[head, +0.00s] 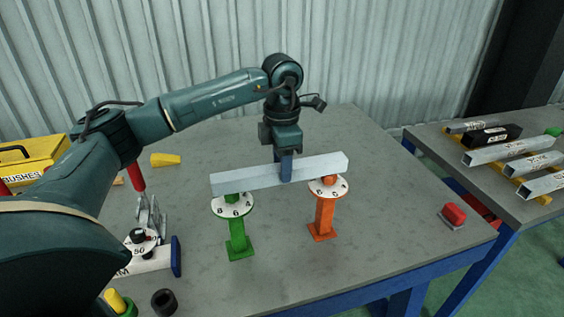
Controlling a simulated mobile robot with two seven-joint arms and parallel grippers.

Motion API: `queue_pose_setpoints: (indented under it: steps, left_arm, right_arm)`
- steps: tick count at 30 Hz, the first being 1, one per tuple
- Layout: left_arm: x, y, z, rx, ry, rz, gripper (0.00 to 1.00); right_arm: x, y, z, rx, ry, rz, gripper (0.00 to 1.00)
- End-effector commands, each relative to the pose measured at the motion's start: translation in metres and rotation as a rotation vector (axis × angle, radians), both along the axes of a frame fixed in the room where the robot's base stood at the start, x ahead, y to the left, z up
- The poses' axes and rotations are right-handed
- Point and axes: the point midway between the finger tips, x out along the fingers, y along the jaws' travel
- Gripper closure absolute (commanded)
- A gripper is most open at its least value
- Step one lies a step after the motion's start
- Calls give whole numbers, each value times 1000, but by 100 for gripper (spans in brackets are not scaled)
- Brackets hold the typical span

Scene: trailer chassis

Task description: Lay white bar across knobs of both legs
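The white bar (245,180) lies level across the green leg (238,240) and the orange leg (324,215), at the height of their tops. Both legs stand upright on the table, each with a round white numbered disc. The orange knob (329,181) shows at the bar's lower right edge. The green leg's knob is mostly hidden by the bar. I cannot tell for sure if the bar touches both knobs. My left gripper (286,168) points down and is shut on the bar near its middle, with a finger over the front face. My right gripper is out of view.
A red button (454,215) sits near the table's right edge. A second table (440,139) at right holds several metal bars. At left are a yellow box (38,152), a metal bracket (150,218) and a black ring (164,301). The table's back middle is clear.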

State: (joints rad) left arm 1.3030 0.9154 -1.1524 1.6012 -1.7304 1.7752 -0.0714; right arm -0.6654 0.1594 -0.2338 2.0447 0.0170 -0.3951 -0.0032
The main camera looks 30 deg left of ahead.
Motion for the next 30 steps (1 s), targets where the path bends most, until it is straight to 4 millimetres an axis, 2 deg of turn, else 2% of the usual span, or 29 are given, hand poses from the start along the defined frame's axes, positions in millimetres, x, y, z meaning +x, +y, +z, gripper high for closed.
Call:
queue_pose_setpoints:
  steps: [1,6,17,20,30]
  left_arm:
    - [0,0,0,0,0,0,55]
    - [0,0,0,1,1,0,42]
    - [0,0,-1,1,3,0,42]
    - [1,0,14,0,-4,0,42]
    - [1,-1,95,0,-4,0,42]
  right_arm:
    - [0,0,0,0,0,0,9]
    - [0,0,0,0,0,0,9]
    - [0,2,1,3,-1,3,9]
    - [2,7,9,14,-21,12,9]
    - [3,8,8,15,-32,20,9]
